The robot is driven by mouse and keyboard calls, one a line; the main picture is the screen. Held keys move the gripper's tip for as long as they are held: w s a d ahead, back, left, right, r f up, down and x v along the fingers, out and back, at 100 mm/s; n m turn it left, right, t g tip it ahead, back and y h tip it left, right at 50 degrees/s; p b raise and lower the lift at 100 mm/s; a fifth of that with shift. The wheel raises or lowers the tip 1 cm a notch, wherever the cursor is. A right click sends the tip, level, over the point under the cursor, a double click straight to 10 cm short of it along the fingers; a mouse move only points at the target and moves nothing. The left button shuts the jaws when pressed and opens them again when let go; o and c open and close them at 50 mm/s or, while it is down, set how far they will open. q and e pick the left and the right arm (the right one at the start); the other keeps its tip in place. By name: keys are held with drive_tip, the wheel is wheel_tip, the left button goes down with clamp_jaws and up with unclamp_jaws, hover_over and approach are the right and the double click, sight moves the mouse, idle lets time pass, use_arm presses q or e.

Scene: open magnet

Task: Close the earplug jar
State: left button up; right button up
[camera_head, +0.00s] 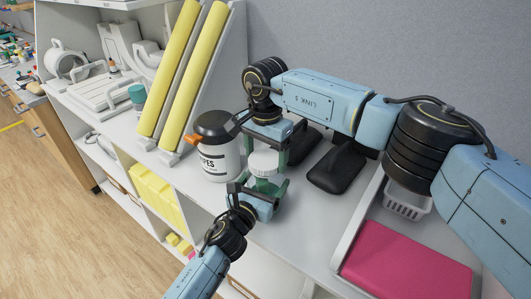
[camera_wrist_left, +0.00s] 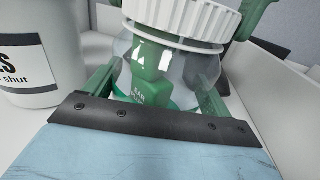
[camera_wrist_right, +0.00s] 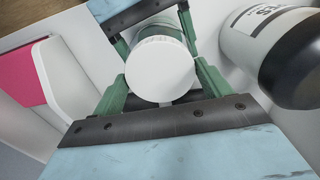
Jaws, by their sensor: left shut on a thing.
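The earplug jar is a clear jar (camera_wrist_left: 205,68) with green content, standing upright on the white shelf top. A white ribbed lid (camera_head: 263,163) sits on its mouth; the left wrist view shows its rim (camera_wrist_left: 185,18) and the right wrist view its round top (camera_wrist_right: 160,70). My left gripper (camera_head: 264,187) comes from the front and is shut on the jar body, with a finger on each side. My right gripper (camera_head: 268,146) is at lid height, its fingers on opposite sides of the lid. Whether they press on it is unclear. The lid's threads are hidden.
A white bottle (camera_head: 220,160) with a black top and orange spout stands close on the left. Black objects (camera_head: 335,168) lie at the right, behind the jar. A pink item (camera_head: 405,265) lies in a tray at front right. Yellow rolls (camera_head: 182,75) lean at back left.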

use_arm(q)
drive_tip(key=shift+f, duration=0.1)
use_arm(e)
drive_tip(key=c, duration=0.6)
drive_tip(key=m, duration=0.9)
drive_tip(key=shift+m, duration=0.4)
drive_tip(key=m, duration=0.3)
drive_tip(key=shift+m, duration=0.4)
drive_tip(key=m, duration=1.4)
drive_tip(key=o, duration=1.1)
drive_tip(key=shift+o, duration=0.2)
